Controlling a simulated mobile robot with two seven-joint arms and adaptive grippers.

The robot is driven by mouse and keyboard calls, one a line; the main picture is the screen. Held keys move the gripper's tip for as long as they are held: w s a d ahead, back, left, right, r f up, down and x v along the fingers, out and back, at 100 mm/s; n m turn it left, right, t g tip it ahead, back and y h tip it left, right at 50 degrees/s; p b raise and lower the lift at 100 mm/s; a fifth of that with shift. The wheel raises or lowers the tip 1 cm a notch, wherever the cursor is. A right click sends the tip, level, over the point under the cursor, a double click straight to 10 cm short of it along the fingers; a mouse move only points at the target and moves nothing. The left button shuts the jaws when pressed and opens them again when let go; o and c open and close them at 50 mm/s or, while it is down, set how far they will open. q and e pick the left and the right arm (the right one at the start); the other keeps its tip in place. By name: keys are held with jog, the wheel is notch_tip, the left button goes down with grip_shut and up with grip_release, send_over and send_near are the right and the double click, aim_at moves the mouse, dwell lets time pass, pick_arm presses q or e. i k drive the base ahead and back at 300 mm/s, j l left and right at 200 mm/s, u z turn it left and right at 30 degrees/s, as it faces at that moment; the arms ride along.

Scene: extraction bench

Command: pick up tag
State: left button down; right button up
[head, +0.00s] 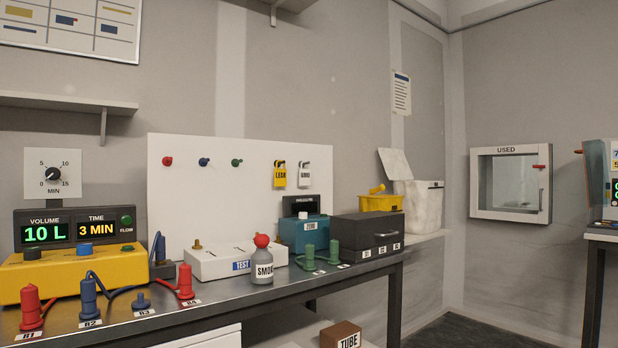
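Two lock-shaped tags hang side by side on the white back panel (215,190) above the bench. The yellow tag (280,176) reads what looks like "LEAK". The white tag (305,176) carries dark lettering too small to read surely. Neither of my grippers shows in the head view, so nothing is seen touching the tags.
The bench (290,285) holds a yellow pump box (100,272), red plugs (185,281), a white TEST box (215,262), a grey SMOKE bottle (262,266), a teal box (295,235) and a black case (366,238). A USED hatch (511,183) is on the right wall.

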aim_at(280, 175)
jog(key=i+l+u, duration=0.1)
jog(key=u, duration=0.3)
jog(key=l+u, duration=0.55)
jog(key=u, duration=0.25)
jog(key=l+u, duration=0.45)
jog(key=l, duration=0.7)
jog(key=k+l, duration=0.1)
jog(key=l, duration=0.35)
jog(key=l+u, duration=0.15)
jog(key=l, duration=0.3)
jog(key=k+l, duration=0.15)
jog(key=l, duration=0.3)
jog(key=k+l+u, duration=0.1)
jog(key=l, duration=0.35)
jog(key=k+l, duration=0.15)
jog(key=l, duration=0.3)
jog(key=u, duration=0.05)
